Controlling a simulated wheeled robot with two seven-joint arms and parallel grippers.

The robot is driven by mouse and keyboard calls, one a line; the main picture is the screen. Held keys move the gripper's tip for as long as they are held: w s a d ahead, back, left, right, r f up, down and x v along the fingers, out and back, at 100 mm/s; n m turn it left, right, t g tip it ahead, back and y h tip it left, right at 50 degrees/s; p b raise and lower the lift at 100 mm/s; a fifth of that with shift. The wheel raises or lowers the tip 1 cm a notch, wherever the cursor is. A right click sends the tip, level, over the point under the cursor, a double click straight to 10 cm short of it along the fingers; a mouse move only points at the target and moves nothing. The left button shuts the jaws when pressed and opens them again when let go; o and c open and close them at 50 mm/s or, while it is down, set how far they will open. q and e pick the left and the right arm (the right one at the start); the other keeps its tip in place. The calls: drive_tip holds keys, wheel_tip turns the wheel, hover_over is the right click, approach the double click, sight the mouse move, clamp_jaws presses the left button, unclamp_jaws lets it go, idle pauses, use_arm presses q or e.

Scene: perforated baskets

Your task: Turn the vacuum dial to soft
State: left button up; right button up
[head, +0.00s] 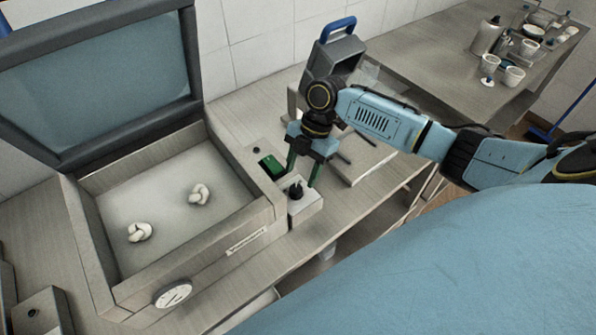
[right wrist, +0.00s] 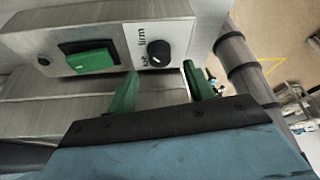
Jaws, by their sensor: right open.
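The vacuum dial is a small black knob (head: 296,190) on a pale plate at the front right corner of the vacuum machine. It shows larger in the right wrist view (right wrist: 158,53), beside a white label strip (right wrist: 142,36) that reads "firm" near its upper part; the lower word is partly unreadable. The dial's exact pointing direction is too small to tell. My right gripper (head: 302,173) points down with its green fingers apart just above the dial. In the right wrist view its fingertips (right wrist: 160,71) are apart, short of the knob, and hold nothing. My left gripper is out of view.
A green rocker switch (head: 271,166) is beside the dial. The vacuum machine's lid (head: 95,80) stands open; two white knotted pieces (head: 199,194) lie in its chamber. A round gauge (head: 173,293) is on its front. Cups and bottles (head: 489,38) stand on the far counter.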

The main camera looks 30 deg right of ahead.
drive_tip(key=v, duration=0.8)
drive_tip(key=shift+r+b, duration=0.3)
drive_tip(key=shift+b, duration=0.1)
